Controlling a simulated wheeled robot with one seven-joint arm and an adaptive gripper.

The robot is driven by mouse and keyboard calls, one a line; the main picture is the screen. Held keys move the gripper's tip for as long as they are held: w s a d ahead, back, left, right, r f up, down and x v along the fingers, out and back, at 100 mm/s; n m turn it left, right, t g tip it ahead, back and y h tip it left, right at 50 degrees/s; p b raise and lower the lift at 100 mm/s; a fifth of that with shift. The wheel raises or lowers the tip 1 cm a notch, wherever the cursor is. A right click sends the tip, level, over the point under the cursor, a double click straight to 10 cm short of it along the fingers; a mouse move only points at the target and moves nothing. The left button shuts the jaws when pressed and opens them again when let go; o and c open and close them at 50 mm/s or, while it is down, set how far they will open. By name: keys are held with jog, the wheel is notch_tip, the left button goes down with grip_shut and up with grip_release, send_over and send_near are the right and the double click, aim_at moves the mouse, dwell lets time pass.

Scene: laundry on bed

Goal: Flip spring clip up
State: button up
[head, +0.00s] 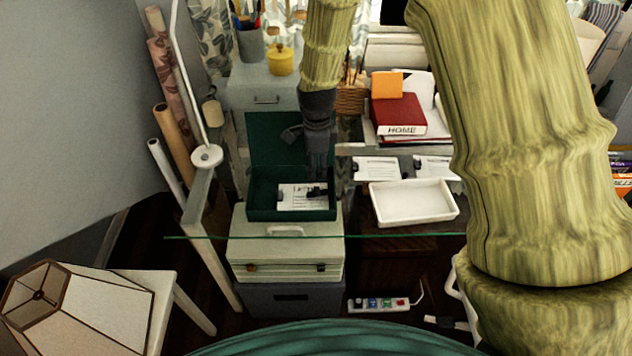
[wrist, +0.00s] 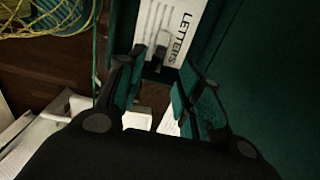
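A small dark spring clip (head: 317,191) lies at the right end of a white card (head: 296,197) inside an open dark green box. In the wrist view the clip (wrist: 160,52) shows at the edge of the card (wrist: 172,24), which reads "LETTERS". A pale wire-like loop stands by the clip on the card; its exact tilt is hard to tell. My gripper (head: 318,172) points down over the box, just above the clip. In the wrist view my gripper (wrist: 160,88) has its two fingers apart with nothing between them. I cannot tell whether a fingertip touches the clip.
The green box (head: 262,213) stands on a cream case (head: 285,252), its lid raised behind. A white tray (head: 413,203) and papers lie to the right on a glass top. A red book (head: 398,113) sits behind. A lamp post (head: 196,190) stands left.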

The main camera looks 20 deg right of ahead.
aim_at(317, 188)
notch_tip(317, 188, down, 4)
jog(key=shift+w+r+p, duration=0.15)
jog(key=shift+r+p, duration=0.1)
jog(key=shift+p, duration=0.15)
jog(key=shift+f+p, duration=0.6)
jog(key=shift+f, duration=2)
grip_shut()
